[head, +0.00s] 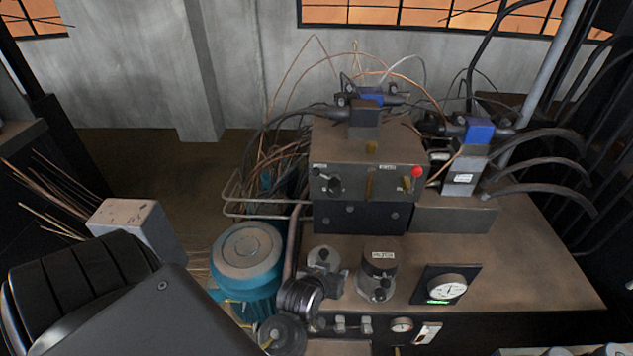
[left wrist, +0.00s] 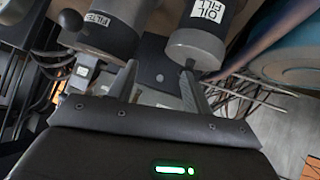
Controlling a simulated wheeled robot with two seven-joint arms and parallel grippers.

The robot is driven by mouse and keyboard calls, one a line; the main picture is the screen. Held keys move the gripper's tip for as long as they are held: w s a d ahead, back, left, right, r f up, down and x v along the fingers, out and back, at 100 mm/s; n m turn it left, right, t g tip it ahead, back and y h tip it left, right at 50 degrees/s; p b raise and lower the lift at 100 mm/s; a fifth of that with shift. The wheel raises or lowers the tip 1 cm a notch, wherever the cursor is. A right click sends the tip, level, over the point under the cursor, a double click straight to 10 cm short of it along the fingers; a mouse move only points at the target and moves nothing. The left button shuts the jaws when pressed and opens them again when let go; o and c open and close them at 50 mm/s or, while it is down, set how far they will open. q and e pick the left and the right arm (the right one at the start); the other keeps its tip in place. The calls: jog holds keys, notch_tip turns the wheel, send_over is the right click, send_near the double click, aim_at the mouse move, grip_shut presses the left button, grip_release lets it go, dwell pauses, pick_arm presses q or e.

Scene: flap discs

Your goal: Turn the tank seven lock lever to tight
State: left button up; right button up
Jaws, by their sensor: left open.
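I cannot tell for sure which part is the tank seven lock lever; no label reading "seven" is legible. A control block (head: 330,172) carries a black knob (head: 335,185), a brass lever (head: 370,184) and a red-knobbed lever (head: 416,172); its small labels are unreadable. Below it stands a grey labelled canister (head: 379,272) with dark knobs. My left gripper (left wrist: 158,88) is open in the left wrist view, with nothing seen between its fingers. The canister labelled "OIL FILL" (left wrist: 202,42) is close to its right finger. In the head view my arm fills the lower left; its fingertips are not clear.
A teal motor (head: 250,262) and a black ribbed fitting (head: 300,296) stand left of the canisters. Blue-bodied valves (head: 480,131) and black hoses (head: 540,165) crowd the back right. The bench top (head: 540,270) is bare at the right.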

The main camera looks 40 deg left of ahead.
pick_arm(q)
jog(key=w+a+r+n+t+y, duration=0.3)
jog(key=w+a+r+n+y, duration=0.2)
jog(key=w+a+r, duration=0.15)
jog(key=n+g+y, duration=0.1)
jog(key=n+y, duration=0.4)
jog(key=y, duration=0.1)
send_near(316, 176)
jog(key=p+x, duration=0.1)
jog(key=x, duration=0.3)
jog(key=p+x, duration=0.2)
jog(key=x, duration=0.1)
jog(key=shift+w+a+r, duration=0.25)
jog(key=shift+w, duration=0.05)
jog(key=shift+p+x, duration=0.4)
jog(key=shift+x, duration=0.35)
jog(key=shift+f, duration=0.15)
jog(key=c, duration=0.5)
grip_shut()
